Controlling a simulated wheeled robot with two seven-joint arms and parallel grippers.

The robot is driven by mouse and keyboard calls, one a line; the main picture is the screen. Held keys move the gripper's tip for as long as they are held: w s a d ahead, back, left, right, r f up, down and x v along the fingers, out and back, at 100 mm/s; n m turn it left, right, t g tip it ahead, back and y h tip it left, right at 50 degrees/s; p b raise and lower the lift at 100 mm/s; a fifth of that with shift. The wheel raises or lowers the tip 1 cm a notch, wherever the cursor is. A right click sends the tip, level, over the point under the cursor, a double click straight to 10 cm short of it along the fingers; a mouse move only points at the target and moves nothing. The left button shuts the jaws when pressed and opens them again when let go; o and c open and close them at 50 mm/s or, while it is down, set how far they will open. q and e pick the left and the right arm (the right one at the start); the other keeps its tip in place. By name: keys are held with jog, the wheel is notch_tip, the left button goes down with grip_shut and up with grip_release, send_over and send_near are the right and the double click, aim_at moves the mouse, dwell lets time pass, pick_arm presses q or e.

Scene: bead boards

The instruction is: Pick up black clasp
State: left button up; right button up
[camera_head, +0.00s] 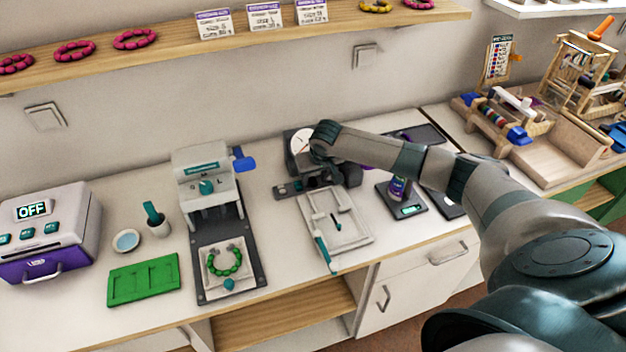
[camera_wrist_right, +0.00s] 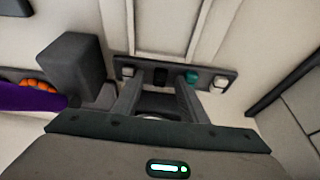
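The black clasp (camera_wrist_right: 160,75) is a small dark block on a dark grey strip (camera_wrist_right: 207,76) in the right wrist view. A teal clasp (camera_wrist_right: 192,76) and pale clasps at the strip's ends share it. My right gripper (camera_wrist_right: 161,80) is open, its two grey fingers reaching toward the strip on either side of the black clasp. I cannot tell whether they touch it. In the head view my right arm hides the black clasp; the strip's left end (camera_head: 284,190) shows beside the gripper. My left gripper is out of view.
A white tray (camera_head: 352,238) with a teal-handled tool lies just in front of the strip. A grey device with a dial (camera_head: 301,142) stands behind. A press holding a green bracelet (camera_head: 226,263) is to the left. A purple bottle (camera_head: 398,188) stands on a scale to the right.

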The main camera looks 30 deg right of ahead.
aim_at(314, 182)
jog(key=shift+w+f, duration=0.1)
jog(key=shift+f, duration=0.05)
dwell(0.3)
grip_shut()
notch_tip(314, 182, up, 10)
jog(key=b, duration=0.2)
dwell(0.5)
dwell(0.3)
